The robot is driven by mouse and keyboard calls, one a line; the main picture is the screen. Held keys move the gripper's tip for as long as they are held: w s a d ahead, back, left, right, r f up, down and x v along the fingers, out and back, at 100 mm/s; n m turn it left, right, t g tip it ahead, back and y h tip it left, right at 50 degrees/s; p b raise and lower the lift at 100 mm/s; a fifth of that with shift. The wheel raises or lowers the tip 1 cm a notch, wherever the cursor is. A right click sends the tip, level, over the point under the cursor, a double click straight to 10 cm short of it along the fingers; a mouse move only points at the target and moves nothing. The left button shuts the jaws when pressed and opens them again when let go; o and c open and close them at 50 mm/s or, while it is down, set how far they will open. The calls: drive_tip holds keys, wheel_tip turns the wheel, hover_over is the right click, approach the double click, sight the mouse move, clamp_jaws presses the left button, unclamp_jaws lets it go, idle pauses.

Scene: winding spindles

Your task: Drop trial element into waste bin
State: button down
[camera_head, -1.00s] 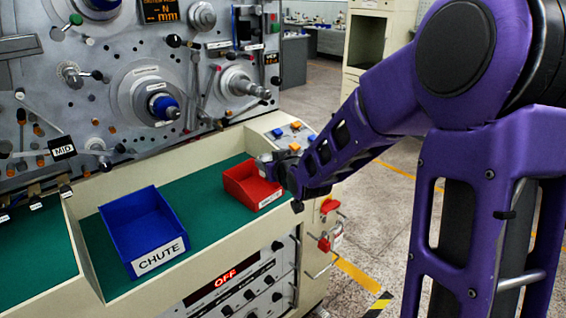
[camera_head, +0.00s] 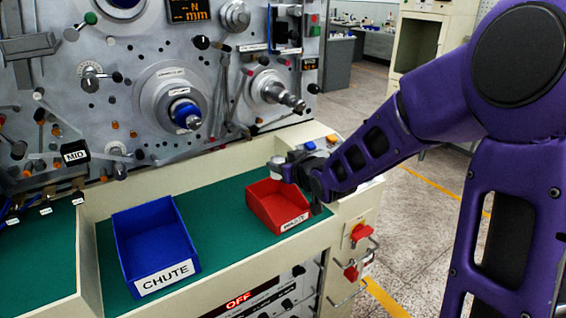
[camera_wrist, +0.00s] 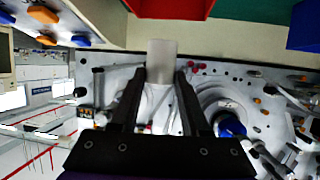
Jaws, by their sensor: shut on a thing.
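The trial element is a pale grey, smooth cylinder-like piece (camera_wrist: 162,52), held between the two dark fingers of my gripper (camera_wrist: 160,76). In the head view my gripper (camera_head: 286,172) is at the upper part of the red bin (camera_head: 278,208), with the small grey element (camera_head: 277,162) at its tip. The element looks raised above the bin's rim; exact depth over the opening is hard to tell. The red bin has a white front label, too blurred to read surely. Its edge also shows at the top of the wrist view (camera_wrist: 170,8).
A blue bin labelled CHUTE (camera_head: 155,245) stands left of the red bin on the green work surface (camera_head: 222,215). The grey machine panel (camera_head: 130,110) with spindles and levers rises behind. Blue and orange buttons (camera_head: 320,143) sit on the ledge right of the red bin.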

wheel_tip(320, 180, down, 10)
drive_tip(key=b, duration=0.7)
drive_tip(key=shift+r, duration=0.25)
drive_tip(key=shift+c, duration=1.5)
unclamp_jaws()
